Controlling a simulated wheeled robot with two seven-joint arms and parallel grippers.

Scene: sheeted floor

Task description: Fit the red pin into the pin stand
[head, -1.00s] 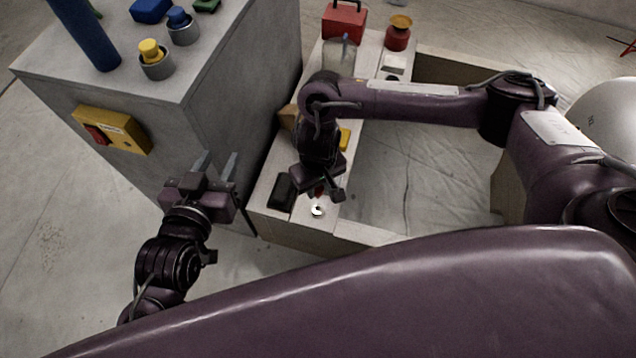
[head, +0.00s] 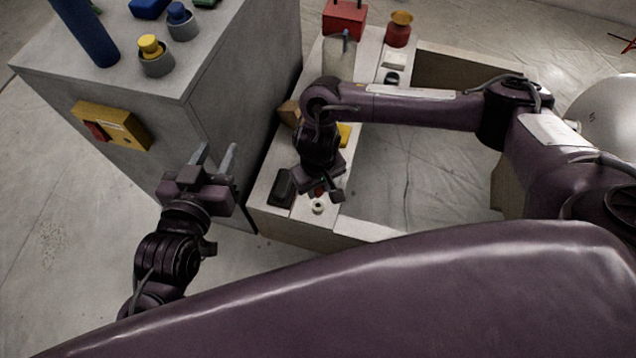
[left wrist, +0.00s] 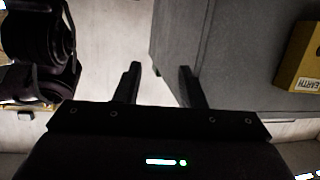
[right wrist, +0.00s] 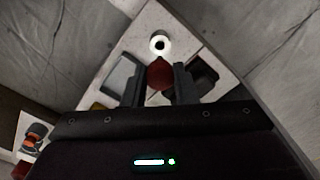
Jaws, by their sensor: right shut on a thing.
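My right gripper (head: 326,194) is shut on the red pin (right wrist: 160,74), which shows between its fingers in the right wrist view. In the head view only a little of the red pin (head: 318,192) shows below the gripper. The pin stand (right wrist: 159,43) looks like a small white ring with a dark hole. It sits on the near end of the pale ledge, just beyond the pin in the right wrist view; it also shows in the head view (head: 318,206). The pin appears apart from the hole. My left gripper (head: 215,153) is open and empty beside the grey cabinet.
The grey cabinet (head: 225,125) carries yellow (head: 150,44) and blue (head: 179,14) pieces in grey cups. A black tray (head: 283,188) lies left of the stand. A yellow piece (head: 344,134) and red box (head: 344,20) are farther back. The ledge surrounds an open sheeted area.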

